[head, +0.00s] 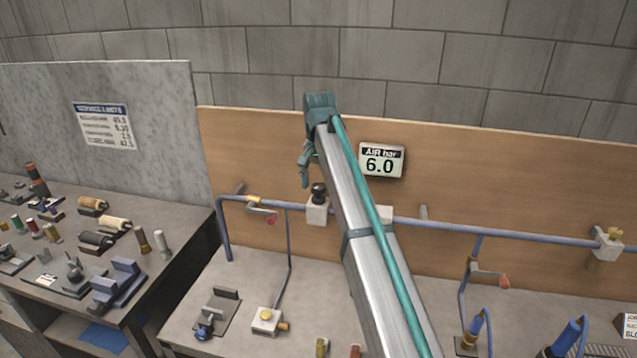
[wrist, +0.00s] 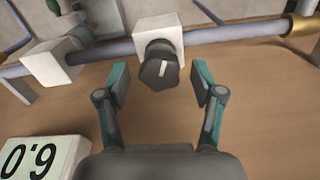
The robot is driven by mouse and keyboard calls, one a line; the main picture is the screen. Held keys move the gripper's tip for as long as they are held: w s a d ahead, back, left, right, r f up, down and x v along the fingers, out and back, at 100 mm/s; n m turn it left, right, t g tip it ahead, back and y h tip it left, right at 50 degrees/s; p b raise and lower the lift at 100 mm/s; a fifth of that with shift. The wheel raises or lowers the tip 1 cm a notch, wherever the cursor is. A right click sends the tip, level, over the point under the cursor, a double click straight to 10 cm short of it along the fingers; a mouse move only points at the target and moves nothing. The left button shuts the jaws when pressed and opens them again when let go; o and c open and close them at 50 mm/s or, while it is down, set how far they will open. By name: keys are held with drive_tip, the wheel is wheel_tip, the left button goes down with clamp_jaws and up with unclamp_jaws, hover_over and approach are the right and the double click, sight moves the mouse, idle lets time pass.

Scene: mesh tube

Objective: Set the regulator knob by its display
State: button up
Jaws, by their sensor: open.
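The regulator is a white block with a black knob (head: 319,192) on the blue pipe along the wooden board. In the wrist view the knob (wrist: 158,68) shows a pale pointer line on its face. The display (head: 381,162) on the board reads "AIR bar 6.0"; it also shows upside down in the wrist view (wrist: 40,160). My gripper (head: 305,165) is in front of the board, above the knob in the head view. In the wrist view its two fingers (wrist: 160,85) are apart, one on each side of the knob's near edge, with nothing between them gripped.
A blue pipe (head: 520,232) runs along the board, with a second white block (head: 380,214) right of the regulator and a brass-knobbed valve (head: 608,244) at far right. Red-handled valves (head: 270,217) branch off. Tools cover the left bench (head: 190,215). My arm hides part of the board.

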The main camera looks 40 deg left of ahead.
drive_tip(key=c, duration=1.1)
drive_tip(key=shift+c, duration=0.2)
drive_tip(key=shift+n, duration=0.3)
drive_tip(key=n+b, duration=0.1)
drive_tip(key=n, duration=0.2)
drive_tip(key=shift+n, duration=0.4)
drive_tip(key=n+b, duration=0.1)
drive_tip(key=n, duration=0.3)
drive_tip(key=n+b, duration=0.1)
drive_tip(key=n, duration=0.3)
drive_tip(key=shift+n, duration=0.4)
drive_tip(key=shift+n+b, duration=0.3)
drive_tip(key=shift+n, duration=1.5)
